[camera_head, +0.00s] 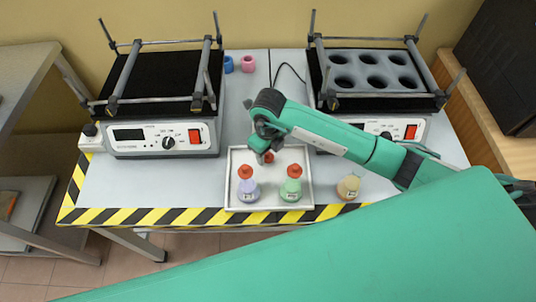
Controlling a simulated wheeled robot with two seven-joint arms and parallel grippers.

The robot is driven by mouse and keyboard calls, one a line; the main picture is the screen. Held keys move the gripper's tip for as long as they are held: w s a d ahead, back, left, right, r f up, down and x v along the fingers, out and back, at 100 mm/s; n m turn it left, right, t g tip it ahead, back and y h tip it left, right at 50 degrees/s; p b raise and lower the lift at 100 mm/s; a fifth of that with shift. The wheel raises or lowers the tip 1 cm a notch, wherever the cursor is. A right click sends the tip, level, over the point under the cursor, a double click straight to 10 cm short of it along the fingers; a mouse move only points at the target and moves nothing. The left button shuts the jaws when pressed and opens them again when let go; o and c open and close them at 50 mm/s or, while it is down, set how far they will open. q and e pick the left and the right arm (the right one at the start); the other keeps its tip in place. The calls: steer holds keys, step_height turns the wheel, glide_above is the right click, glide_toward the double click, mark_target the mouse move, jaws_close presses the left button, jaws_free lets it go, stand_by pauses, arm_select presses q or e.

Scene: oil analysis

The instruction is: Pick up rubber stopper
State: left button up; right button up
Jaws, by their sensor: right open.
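My right gripper (264,150) is open, pointing down over the back part of a white tray (236,158). A small orange-red rubber stopper (268,157) shows right at its fingertips, partly hidden by them; I cannot tell if they touch it. Two flasks stand upright at the tray's front: a purple one (248,190) with a red stopper (246,171) on it, and a green one (291,189) with a red stopper (294,170) on it. A flask with amber contents (348,187) stands right of the tray with no red stopper on top. My left gripper is out of view.
Two shaker machines stand at the back left (165,137) and back right (411,131); the right one holds a grey rack with round holes (374,70). Blue (228,65) and pink (248,64) rings lie between them. Striped tape (160,216) marks the table's front edge. The table left of the tray is clear.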

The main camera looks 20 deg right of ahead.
steer(key=shift+f, duration=0.75)
steer(key=c, duration=0.8)
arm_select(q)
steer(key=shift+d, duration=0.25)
arm_select(e)
steer(key=shift+r, duration=0.15)
